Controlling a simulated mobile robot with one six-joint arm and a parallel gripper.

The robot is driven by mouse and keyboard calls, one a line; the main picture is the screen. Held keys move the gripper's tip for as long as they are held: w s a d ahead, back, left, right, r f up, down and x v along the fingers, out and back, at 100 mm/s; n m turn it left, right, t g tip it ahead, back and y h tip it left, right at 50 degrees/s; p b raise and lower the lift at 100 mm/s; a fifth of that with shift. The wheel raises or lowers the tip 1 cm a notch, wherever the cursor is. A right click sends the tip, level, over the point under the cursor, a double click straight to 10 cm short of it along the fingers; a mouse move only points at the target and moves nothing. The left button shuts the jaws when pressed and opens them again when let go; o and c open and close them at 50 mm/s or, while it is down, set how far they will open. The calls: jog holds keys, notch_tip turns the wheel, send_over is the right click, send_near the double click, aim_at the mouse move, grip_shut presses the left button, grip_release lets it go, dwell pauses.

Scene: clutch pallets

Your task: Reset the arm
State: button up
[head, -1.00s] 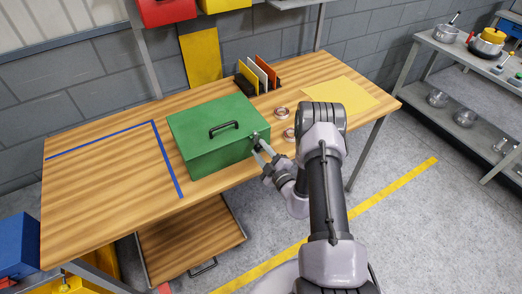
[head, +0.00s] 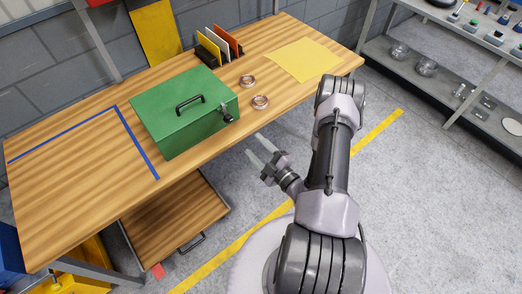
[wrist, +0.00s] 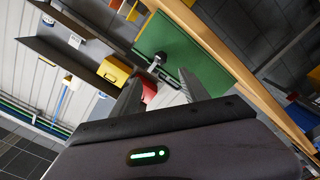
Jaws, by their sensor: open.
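My gripper (head: 261,148) is open and empty, off the front edge of the workbench, to the right of and nearer than the green box. My arm reaches up from the bottom right of the head view. The green box (head: 165,128) with a black handle on its closed lid stands on the bench, with a latch (head: 226,113) on its right side. In the wrist view the green box (wrist: 205,70) shows beyond the two fingers (wrist: 157,97), with a gap between them and the box.
The wooden bench (head: 60,190) carries a blue tape corner (head: 138,143), two rings (head: 260,102), a file rack (head: 219,45) and a yellow sheet (head: 303,60). A lower wooden tray (head: 175,222) juts out below. A grey shelf (head: 430,85) stands at right. Open floor lies around my base.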

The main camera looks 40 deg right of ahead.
jog(key=s, duration=0.2)
jog(key=shift+s, duration=0.3)
